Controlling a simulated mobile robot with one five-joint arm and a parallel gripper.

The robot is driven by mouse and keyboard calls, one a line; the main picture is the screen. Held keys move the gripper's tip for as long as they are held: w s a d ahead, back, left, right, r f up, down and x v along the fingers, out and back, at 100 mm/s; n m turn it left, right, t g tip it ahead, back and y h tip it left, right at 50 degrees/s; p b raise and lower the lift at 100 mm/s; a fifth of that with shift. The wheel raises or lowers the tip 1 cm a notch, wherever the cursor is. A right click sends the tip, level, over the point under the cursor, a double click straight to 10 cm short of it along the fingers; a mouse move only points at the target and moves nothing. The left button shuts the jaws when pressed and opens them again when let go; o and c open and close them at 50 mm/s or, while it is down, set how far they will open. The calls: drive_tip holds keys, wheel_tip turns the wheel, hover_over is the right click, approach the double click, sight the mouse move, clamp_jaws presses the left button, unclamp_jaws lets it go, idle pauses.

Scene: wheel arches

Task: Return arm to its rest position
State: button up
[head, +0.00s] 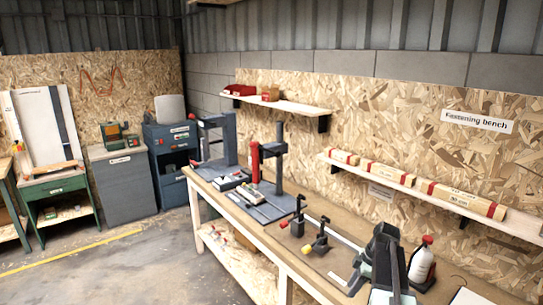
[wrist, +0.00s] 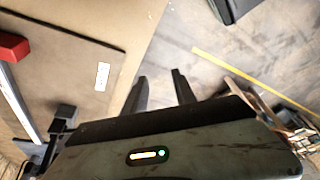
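My gripper (wrist: 158,84) shows in the wrist view with two dark fingers standing apart. I see nothing between them, only grey concrete floor and the edge of a tan board beyond. The gripper's body fills the bottom of that view, with a small lit indicator on it. In the head view a dark grey and pale green upright shape stands at the lower right over the bench. I cannot tell there whether it is part of my arm, and I cannot make out the fingers in that view.
A long workbench (head: 262,232) runs along the right wall, carrying a press (head: 275,165), clamps (head: 316,240) and a white bottle (head: 421,262). Wall shelves (head: 430,188) hold long boxes above it. The floor (head: 120,262) left of the bench is open.

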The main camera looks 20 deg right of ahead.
drive_tip(key=w+a+f+g+h+b, duration=0.1)
drive_tip(key=w+a+f+g, duration=0.1)
drive_tip(key=a, duration=2.5)
drive_tip(key=s+a+f+m+h, duration=0.1)
drive_tip(key=s+a+m, duration=0.4)
drive_tip(key=m, duration=0.7)
drive_tip(key=shift+s+a+t+h, duration=0.2)
drive_tip(key=shift+s+t+h, duration=0.1)
drive_tip(key=shift+s+h, duration=0.35)
